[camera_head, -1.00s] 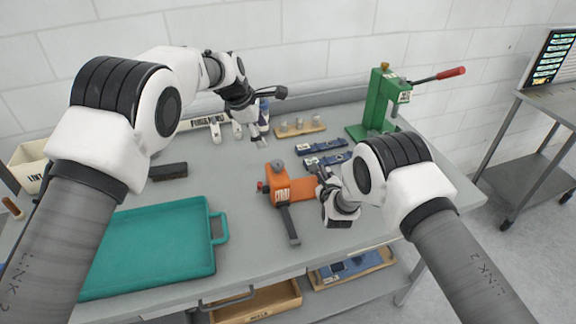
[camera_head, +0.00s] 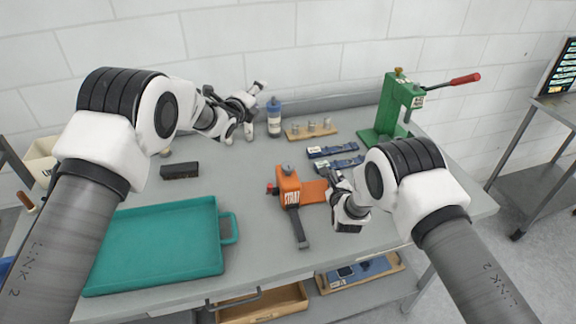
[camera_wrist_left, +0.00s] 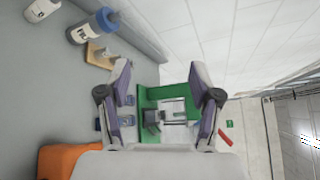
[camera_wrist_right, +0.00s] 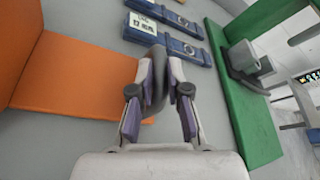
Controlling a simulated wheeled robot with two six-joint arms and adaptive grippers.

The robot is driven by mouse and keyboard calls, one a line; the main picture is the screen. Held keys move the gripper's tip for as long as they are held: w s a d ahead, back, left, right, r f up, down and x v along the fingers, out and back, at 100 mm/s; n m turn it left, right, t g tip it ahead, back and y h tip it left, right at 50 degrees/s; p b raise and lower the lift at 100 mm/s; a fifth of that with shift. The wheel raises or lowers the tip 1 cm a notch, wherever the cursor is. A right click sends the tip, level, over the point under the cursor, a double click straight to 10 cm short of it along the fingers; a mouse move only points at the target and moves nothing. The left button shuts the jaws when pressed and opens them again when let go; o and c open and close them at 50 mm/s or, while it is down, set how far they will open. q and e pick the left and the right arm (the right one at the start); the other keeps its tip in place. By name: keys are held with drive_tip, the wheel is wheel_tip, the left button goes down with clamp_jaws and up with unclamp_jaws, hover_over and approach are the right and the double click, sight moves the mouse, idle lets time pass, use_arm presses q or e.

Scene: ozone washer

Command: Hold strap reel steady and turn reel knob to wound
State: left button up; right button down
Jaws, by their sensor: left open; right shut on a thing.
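The orange strap reel (camera_head: 288,188) stands mid-table, with a grey round knob (camera_head: 287,169) on top, a small red knob (camera_head: 271,188) on its left and a dark strap (camera_head: 299,228) towards the front. Its flat orange plate (camera_head: 314,191) extends right; it fills the left of the right wrist view (camera_wrist_right: 75,75). My right gripper (camera_wrist_right: 158,75) is shut at the plate's right edge, around a dark grey part; the exact grip is partly hidden. My left gripper (camera_wrist_left: 163,85) is open and empty above the back of the table, away from the reel (camera_wrist_left: 70,160).
A teal tray (camera_head: 232,240) fills the front left. A blue-capped bottle (camera_head: 274,118), a wooden block with pegs (camera_head: 312,131), blue strap pieces (camera_head: 332,150) and a green press (camera_head: 390,115) stand behind. A black block (camera_head: 180,170) lies left.

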use_arm(q)
drive_tip(key=s+d+f+m+h, duration=0.2)
drive_tip(key=s+m+h, duration=0.15)
drive_tip(key=m, duration=0.55)
drive_tip(key=m+g+h, duration=0.4)
drive_tip(key=m+h, duration=0.2)
drive_tip(key=m, duration=0.5)
approach(283, 168)
drive_tip(key=x, duration=1.1)
drive_tip(key=shift+f, duration=0.1)
drive_tip(key=shift+w+d, duration=0.25)
drive_tip(key=shift+d, duration=0.05)
drive_tip(key=c, duration=1.1)
